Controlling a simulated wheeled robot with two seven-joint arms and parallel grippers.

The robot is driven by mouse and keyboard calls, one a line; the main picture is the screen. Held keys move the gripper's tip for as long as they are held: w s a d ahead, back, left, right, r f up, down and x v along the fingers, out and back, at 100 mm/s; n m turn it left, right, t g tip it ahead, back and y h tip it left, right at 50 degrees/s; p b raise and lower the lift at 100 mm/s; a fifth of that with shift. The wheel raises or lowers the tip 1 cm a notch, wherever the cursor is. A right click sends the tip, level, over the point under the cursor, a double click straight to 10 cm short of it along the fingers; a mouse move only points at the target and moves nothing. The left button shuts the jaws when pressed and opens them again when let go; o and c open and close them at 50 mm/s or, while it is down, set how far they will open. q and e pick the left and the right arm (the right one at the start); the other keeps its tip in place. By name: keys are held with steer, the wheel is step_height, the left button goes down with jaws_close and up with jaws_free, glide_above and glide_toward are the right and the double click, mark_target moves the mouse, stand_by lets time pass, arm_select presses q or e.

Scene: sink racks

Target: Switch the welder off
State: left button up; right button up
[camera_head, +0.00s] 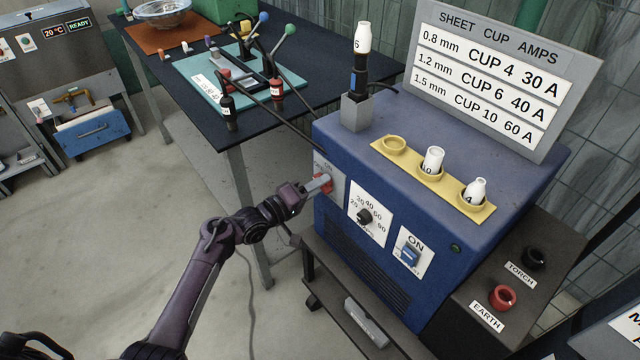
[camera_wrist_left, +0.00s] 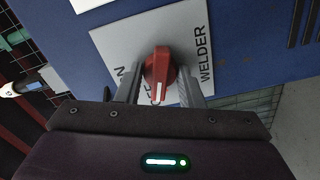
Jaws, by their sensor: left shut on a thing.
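The welder (camera_head: 480,165) is a blue box on a dark cart. Its red rotary switch (camera_head: 325,187) sits on a light plate at the left of its front face. The switch also shows in the left wrist view (camera_wrist_left: 159,70), with a white mark pointing toward my gripper. The plate (camera_wrist_left: 195,40) reads WELDER, and the other lettering is partly hidden by the fingers. My left gripper (camera_head: 318,185) is shut on the red switch, one finger on each side; the left wrist view shows the fingers too (camera_wrist_left: 160,90). My right gripper does not show.
The amps dial (camera_head: 364,217) and a blue ON rocker (camera_head: 410,256) sit right of the switch. Cups stand in a yellow holder (camera_head: 452,187) on top, beside a torch (camera_head: 360,75). A dark table (camera_head: 310,85) with cables stands behind. Floor at left is clear.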

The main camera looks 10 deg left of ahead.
arm_select(q)
steer(key=n+p, duration=0.3)
steer(key=shift+n, duration=0.4)
steer(key=o, duration=0.7)
steer(key=shift+f, duration=0.1)
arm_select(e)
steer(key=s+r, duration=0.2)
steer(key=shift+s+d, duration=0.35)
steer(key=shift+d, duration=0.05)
arm_select(q)
steer(key=shift+a, duration=0.1)
steer(key=shift+p+v, duration=1.4)
steer(key=shift+v, duration=1.05)
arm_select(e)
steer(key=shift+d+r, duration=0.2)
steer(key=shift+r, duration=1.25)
